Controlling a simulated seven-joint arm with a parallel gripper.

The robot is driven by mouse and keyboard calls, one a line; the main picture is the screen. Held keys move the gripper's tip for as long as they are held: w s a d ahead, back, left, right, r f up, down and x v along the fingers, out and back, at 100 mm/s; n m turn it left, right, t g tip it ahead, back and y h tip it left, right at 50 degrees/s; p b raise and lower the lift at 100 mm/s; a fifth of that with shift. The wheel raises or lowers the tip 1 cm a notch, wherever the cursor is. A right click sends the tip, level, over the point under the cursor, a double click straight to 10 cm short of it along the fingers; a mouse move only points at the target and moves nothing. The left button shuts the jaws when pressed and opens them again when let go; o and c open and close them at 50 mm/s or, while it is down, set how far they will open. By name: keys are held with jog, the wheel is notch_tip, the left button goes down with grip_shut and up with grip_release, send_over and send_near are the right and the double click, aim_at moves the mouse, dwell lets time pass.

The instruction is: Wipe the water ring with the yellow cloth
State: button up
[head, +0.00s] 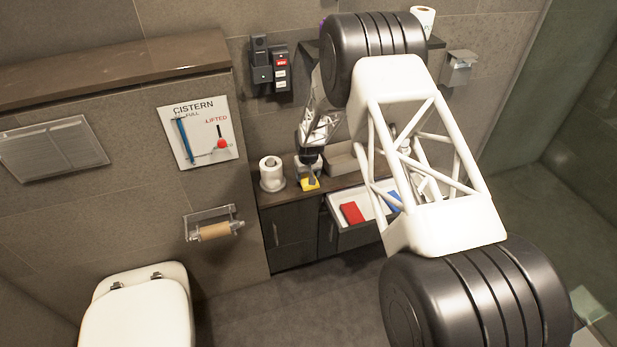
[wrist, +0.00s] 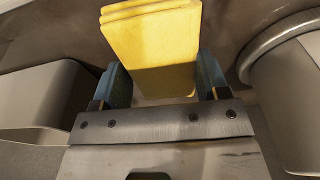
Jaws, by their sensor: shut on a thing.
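The yellow cloth (wrist: 152,40) is folded into a thick block and sits between the two fingers of my gripper (wrist: 165,85) in the wrist view. My gripper is shut on it. In the head view the yellow cloth (head: 310,184) shows as a small patch low over the vanity top, under my gripper (head: 309,172). I cannot tell whether the cloth touches the counter. No water ring can be made out in either view.
A toilet roll on a round holder (head: 271,175) stands left of my gripper, close by. Below, an open drawer (head: 374,212) holds a red block (head: 352,213) and a blue one (head: 394,200). The wall is close behind.

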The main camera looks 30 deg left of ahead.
jog(key=shift+w+a, duration=1.8)
jog(key=shift+w, duration=0.05)
jog(key=shift+a+r, duration=0.1)
jog(key=shift+r, duration=3.95)
jog(key=shift+w, duration=0.1)
